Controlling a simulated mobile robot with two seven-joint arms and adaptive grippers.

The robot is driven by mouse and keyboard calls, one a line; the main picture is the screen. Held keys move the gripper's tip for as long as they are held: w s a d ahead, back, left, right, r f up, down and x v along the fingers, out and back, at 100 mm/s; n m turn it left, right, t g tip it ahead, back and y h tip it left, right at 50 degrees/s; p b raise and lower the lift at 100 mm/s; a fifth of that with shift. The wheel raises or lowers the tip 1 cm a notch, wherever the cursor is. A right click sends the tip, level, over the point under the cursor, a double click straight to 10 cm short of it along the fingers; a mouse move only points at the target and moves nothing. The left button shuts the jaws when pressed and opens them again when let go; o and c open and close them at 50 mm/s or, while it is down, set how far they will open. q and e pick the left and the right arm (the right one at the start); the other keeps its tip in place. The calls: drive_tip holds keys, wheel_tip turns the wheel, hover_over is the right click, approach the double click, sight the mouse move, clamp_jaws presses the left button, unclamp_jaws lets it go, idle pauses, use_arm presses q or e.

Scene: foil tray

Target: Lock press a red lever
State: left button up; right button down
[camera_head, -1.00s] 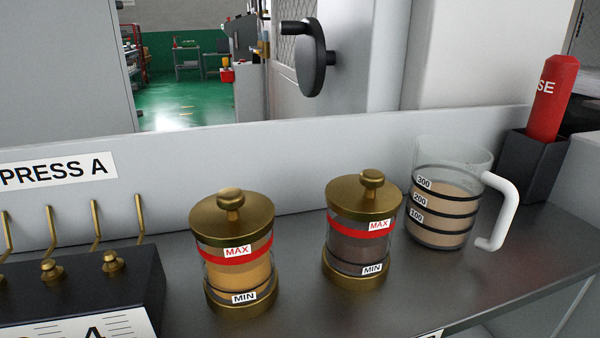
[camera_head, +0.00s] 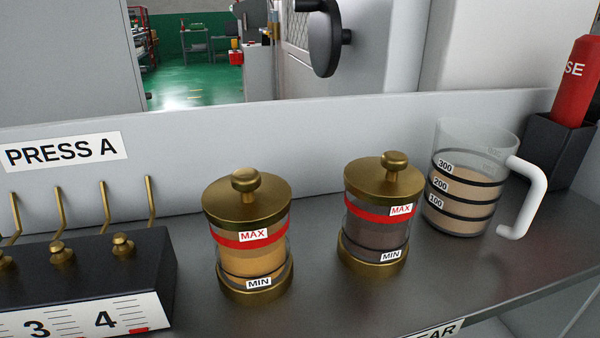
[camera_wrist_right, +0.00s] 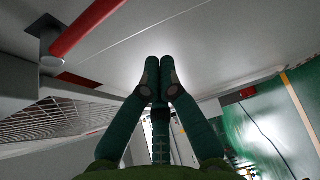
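A red bar that looks like a lever (camera_wrist_right: 88,28) shows at the upper left of the right wrist view. Its lower end meets a grey round hub (camera_wrist_right: 48,38) on a pale panel. My right gripper (camera_wrist_right: 160,78) has green fingers with the tips together and nothing visible between them. The bar lies to the left of the fingertips, apart from them in the picture. No red lever is clear in the head view, and neither gripper shows there. A "PRESS A" sign (camera_head: 62,151) is on the grey wall at the left.
The metal shelf (camera_head: 330,300) holds two brass-lidded jars (camera_head: 247,240) (camera_head: 378,215), a measuring jug (camera_head: 462,190) and a black holder (camera_head: 553,155) with a red cylinder (camera_head: 578,85). A black block (camera_head: 90,270) with brass hooks and knobs stands left. A black handwheel (camera_head: 324,38) is behind.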

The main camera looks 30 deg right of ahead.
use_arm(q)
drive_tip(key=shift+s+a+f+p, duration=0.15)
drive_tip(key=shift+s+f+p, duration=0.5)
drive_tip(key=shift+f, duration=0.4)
use_arm(e)
drive_tip(key=shift+s+d+r, duration=0.15)
drive_tip(key=shift+s+d, duration=1.3)
drive_tip(key=shift+d, duration=0.1)
